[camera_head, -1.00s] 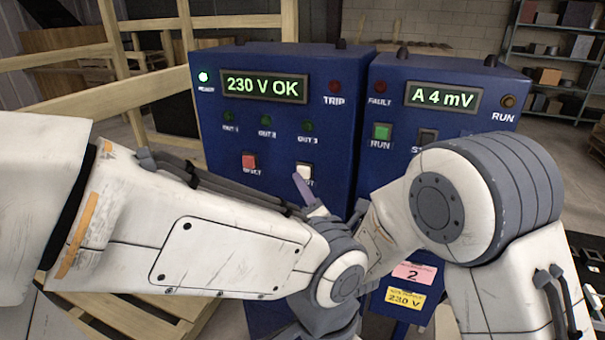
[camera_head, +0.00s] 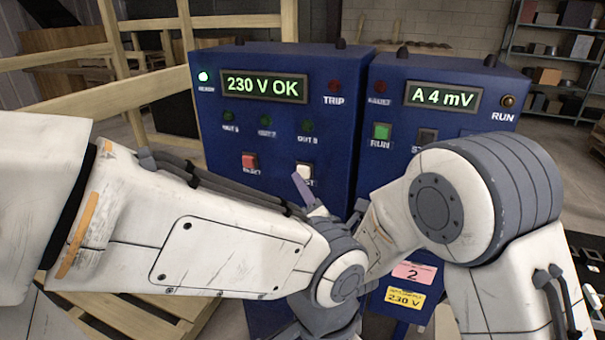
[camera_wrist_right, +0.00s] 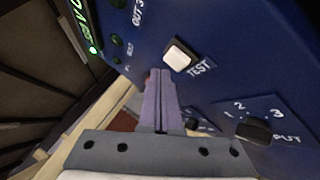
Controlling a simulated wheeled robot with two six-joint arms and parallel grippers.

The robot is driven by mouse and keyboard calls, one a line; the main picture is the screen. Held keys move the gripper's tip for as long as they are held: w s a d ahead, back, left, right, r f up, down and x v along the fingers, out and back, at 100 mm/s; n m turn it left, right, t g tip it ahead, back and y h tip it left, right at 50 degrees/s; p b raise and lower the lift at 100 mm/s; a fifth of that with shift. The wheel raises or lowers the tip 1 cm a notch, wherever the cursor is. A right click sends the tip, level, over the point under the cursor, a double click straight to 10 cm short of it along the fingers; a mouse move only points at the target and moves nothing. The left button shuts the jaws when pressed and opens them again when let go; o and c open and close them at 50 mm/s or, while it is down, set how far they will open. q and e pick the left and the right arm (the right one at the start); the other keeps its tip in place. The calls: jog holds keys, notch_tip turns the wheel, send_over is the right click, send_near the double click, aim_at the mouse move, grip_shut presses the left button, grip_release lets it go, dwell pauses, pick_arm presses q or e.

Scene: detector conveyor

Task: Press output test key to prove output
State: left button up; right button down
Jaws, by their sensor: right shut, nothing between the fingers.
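The white TEST key (camera_head: 304,170) sits at the lower right of the left blue cabinet's panel (camera_head: 282,136). It also shows in the right wrist view (camera_wrist_right: 180,56), with its TEST label beside it. My right gripper (camera_head: 297,177) is shut and empty, its purple fingers pointing at the panel. In the right wrist view its tips (camera_wrist_right: 160,74) lie just below and left of the key; I cannot tell whether they touch it. The display (camera_head: 264,87) reads 230 V OK. The OUT lamps (camera_head: 266,121) look dark. My left gripper is not visible.
A red key (camera_head: 249,161) lies left of the TEST key. A black selector knob (camera_wrist_right: 253,130) is at the lower right in the wrist view. The right blue cabinet (camera_head: 446,72) shows A 4 mV and has a green RUN key (camera_head: 381,131). Wooden rails (camera_head: 120,100) stand behind.

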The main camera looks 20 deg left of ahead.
jog(key=shift+w, duration=0.1)
dwell(0.5)
jog(key=shift+w+b, duration=0.35)
jog(key=shift+w+b, duration=0.3)
jog(key=shift+w, duration=0.2)
dwell(0.6)
jog(key=shift+s, duration=0.1)
jog(key=shift+s+b, duration=0.5)
jog(key=shift+s, duration=0.3)
jog(key=shift+s, duration=0.1)
